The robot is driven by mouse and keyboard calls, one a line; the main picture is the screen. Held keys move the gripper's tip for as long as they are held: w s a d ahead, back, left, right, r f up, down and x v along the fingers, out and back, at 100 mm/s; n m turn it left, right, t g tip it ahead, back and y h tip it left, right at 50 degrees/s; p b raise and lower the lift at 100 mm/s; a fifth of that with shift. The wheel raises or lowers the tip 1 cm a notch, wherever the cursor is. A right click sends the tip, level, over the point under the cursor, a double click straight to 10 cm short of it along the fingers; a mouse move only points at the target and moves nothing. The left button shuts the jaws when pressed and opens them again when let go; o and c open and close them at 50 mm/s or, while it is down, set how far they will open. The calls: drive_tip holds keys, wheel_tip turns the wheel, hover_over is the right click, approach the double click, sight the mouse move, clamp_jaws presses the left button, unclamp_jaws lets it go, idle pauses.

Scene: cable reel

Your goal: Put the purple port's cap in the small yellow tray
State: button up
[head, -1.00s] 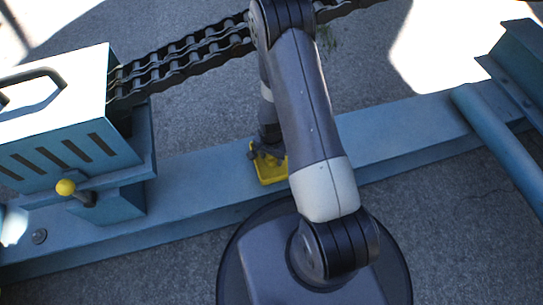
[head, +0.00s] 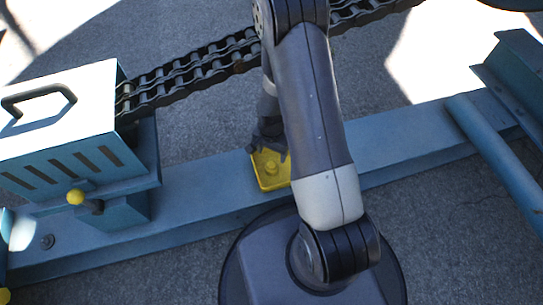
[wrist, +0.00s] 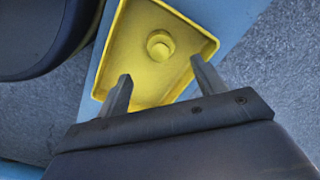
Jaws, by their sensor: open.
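The small yellow tray (head: 264,182) lies on the blue beam, and its inside faces me in the wrist view (wrist: 135,50). A small round yellow cap-like piece (head: 271,167) sits in the tray, and it shows near the tray's middle in the wrist view (wrist: 160,45). My gripper (head: 270,148) is just beyond and above the tray. In the wrist view its two fingers (wrist: 161,80) are apart and empty, over the tray's near edge, with the yellow piece ahead of them. No purple port shows.
A blue slotted box (head: 60,150) with a yellow-tipped lever (head: 77,197) stands at the left. A dark chain (head: 190,75) runs behind the beam (head: 400,140). A blue tube and frame (head: 495,155) are at the right.

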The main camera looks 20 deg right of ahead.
sight(272, 164)
drive_tip(key=shift+r+p, duration=0.35)
drive_tip(key=shift+r, duration=1.2)
